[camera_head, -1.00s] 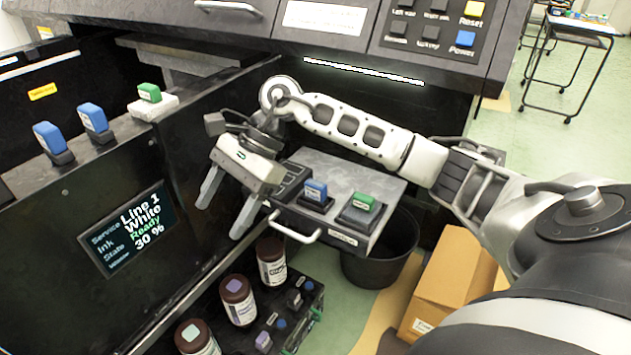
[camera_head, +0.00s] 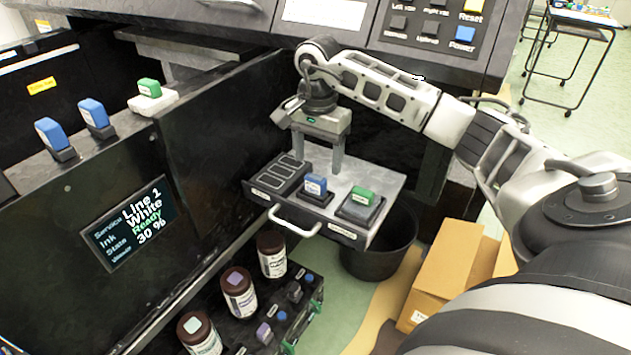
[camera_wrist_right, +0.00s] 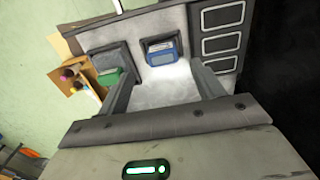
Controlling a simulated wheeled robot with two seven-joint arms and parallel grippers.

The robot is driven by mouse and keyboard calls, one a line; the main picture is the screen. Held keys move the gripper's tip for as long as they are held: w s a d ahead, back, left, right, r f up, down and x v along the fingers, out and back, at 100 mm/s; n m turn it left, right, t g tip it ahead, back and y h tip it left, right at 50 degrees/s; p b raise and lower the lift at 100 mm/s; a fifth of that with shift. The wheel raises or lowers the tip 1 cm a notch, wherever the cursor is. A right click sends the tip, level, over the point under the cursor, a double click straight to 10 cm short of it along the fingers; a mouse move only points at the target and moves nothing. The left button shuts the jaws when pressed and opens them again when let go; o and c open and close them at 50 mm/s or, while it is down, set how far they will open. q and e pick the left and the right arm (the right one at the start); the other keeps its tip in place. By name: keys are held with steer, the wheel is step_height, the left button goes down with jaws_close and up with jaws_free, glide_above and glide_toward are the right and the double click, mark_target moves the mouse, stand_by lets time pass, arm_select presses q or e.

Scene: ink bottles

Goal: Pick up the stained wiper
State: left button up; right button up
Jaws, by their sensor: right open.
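A blue-topped block (camera_head: 316,185) and a green-topped block (camera_head: 362,195) stand in dark holders on the pulled-out grey drawer (camera_head: 385,182). They also show in the wrist view, the blue one (camera_wrist_right: 161,55) between my fingers' lines and the green one (camera_wrist_right: 107,77) to the left. The labels are too small to read, and I cannot tell which piece is the stained wiper. My right gripper (camera_head: 318,165) is open and empty, pointing down over the back part of the drawer, behind the blue block. My left gripper is out of view.
Empty dark slots (camera_head: 279,173) fill the drawer's left side, and a handle (camera_head: 295,222) juts from its front. The machine's panel (camera_head: 340,25) overhangs the back. A black bin (camera_head: 378,258) stands below. Bottles (camera_head: 239,292) stand lower left, cardboard boxes (camera_head: 440,270) at right.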

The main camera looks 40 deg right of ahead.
mark_target(315, 177)
steer(key=f, duration=0.5)
steer(key=shift+w+a+f, duration=0.1)
steer(key=shift+w+f, duration=0.1)
steer(key=shift+f, duration=0.2)
steer(key=c, duration=1.1)
